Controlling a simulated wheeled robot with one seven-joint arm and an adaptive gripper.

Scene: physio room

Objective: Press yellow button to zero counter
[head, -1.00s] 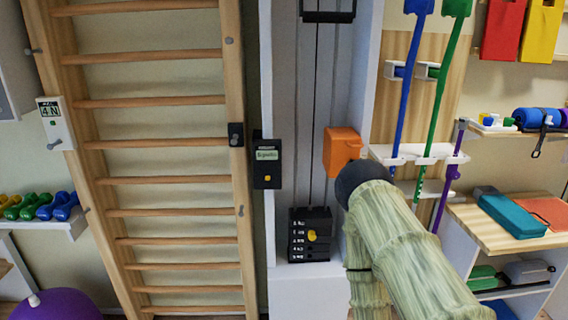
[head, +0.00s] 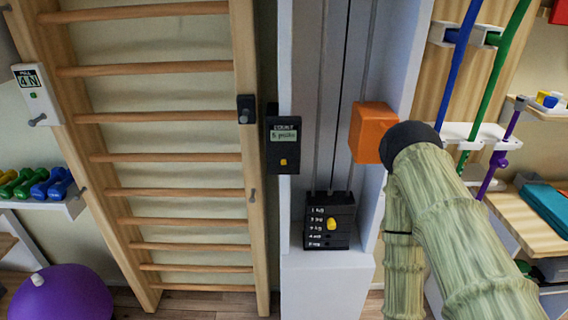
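The counter is a small black box (head: 283,143) on the left side of the white weight tower. Its pale green display (head: 284,135) carries small text that looks like a number and "pulls". The yellow button (head: 283,162) sits low on its front face, uncovered. My arm, in a green bamboo-like cover with a black rounded joint, fills the right of the head view, to the right of the counter and apart from it. My gripper is not in the picture, so its state does not show.
The tower (head: 325,288) holds a black weight stack (head: 318,241) with a yellow knob (head: 331,224). An orange box (head: 369,132) shows beside my arm's joint. Wooden wall bars (head: 150,157) stand left, a purple ball (head: 65,295) lower left. Shelves and poles are at right.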

